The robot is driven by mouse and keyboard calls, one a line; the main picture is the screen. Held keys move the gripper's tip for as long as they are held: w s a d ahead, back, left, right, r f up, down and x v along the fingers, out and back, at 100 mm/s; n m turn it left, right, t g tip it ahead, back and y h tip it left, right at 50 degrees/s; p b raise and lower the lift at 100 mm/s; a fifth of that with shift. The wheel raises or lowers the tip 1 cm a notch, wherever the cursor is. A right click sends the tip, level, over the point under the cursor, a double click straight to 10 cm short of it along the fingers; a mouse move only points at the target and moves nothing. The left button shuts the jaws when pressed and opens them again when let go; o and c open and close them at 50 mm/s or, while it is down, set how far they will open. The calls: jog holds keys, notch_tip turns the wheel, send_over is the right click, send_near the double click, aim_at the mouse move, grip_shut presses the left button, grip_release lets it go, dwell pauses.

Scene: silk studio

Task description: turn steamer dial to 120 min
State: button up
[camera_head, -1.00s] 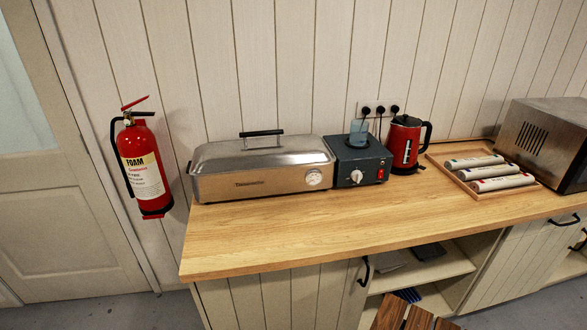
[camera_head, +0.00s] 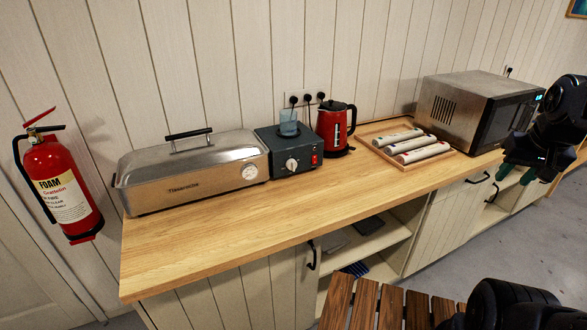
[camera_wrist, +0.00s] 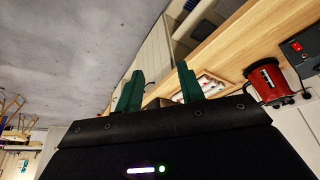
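A long metal steamer (camera_head: 190,172) with a black lid handle stands on the wooden counter, its lid closed. A round white-faced dial (camera_head: 250,172) is on its front, at the right end. A dark control box (camera_head: 285,148) stands close to its right, with a white knob (camera_head: 292,165) and a red switch (camera_head: 314,160). The dial settings are too small to read. My gripper (camera_head: 518,173) is at the far right, in front of the microwave and far from the steamer. In the wrist view its green fingers (camera_wrist: 158,75) are apart with nothing between them.
A red kettle (camera_head: 334,130), a wooden tray (camera_head: 372,143) with rolls, and a microwave (camera_head: 480,112) stand rightward along the counter (camera_head: 215,225). A glass (camera_head: 288,124) rests on the control box. Slatted wood (camera_head: 390,308) is below. The counter's front strip is clear.

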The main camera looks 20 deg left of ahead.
jog(key=o, duration=0.4)
jog(key=shift+w+a, duration=0.1)
jog(key=shift+c, duration=0.2)
jog(key=shift+o, duration=0.2)
jog(key=w+a+n+t+y, duration=0.1)
jog(key=w+a+n, duration=0.1)
jog(key=w+a, duration=0.4)
jog(key=shift+w+a+n+y, duration=0.3)
jog(key=shift+w+n, duration=0.1)
jog(key=shift+w, duration=0.3)
jog(key=w+a+f+n+t+y, duration=0.1)
jog(key=w+a+n+y, duration=0.15)
jog(key=w+a, duration=0.45)
jog(key=w+a+f+n+t+y, duration=0.1)
jog(key=w+a+n+t, duration=0.2)
jog(key=a, duration=0.7)
jog(key=w+a+f+n+t+y, duration=0.1)
jog(key=w+a+f, duration=0.15)
jog(key=a, duration=0.65)
jog(key=w+a+f+n, duration=0.1)
jog(key=a+f+n, duration=0.15)
jog(key=a, duration=0.55)
jog(key=n+t+h, duration=0.1)
jog(key=n+t, duration=0.3)
send_near(292, 166)
jog(key=x, duration=0.8)
jog(key=shift+w, duration=0.15)
jog(key=shift+c, duration=0.5)
